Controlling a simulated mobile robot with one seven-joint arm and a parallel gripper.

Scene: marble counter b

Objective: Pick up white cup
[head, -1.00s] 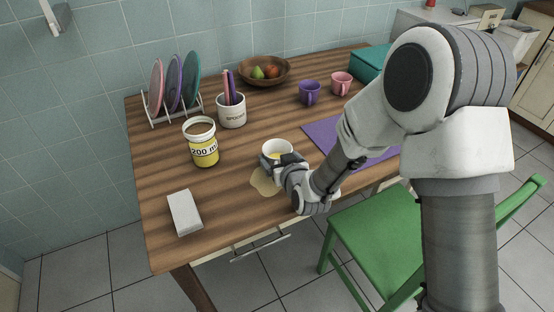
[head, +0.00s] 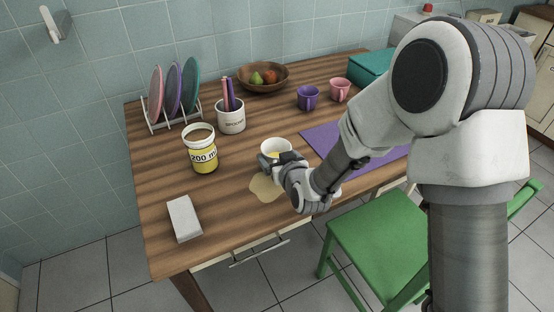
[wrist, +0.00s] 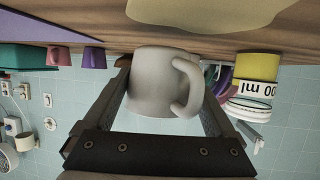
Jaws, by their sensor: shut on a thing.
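My gripper (head: 283,161) is at the cup's near side. In the wrist view, which is upside down, the cup (wrist: 158,82) sits between the two fingers of my gripper (wrist: 166,74), its handle toward the right finger. The gripper is shut on the cup. I cannot tell whether the cup's base is clear of the table.
A pale puddle (head: 266,187) lies just in front of the cup. A utensil pot (head: 231,118) is behind. A purple mat (head: 327,140) and two mugs are to the right.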

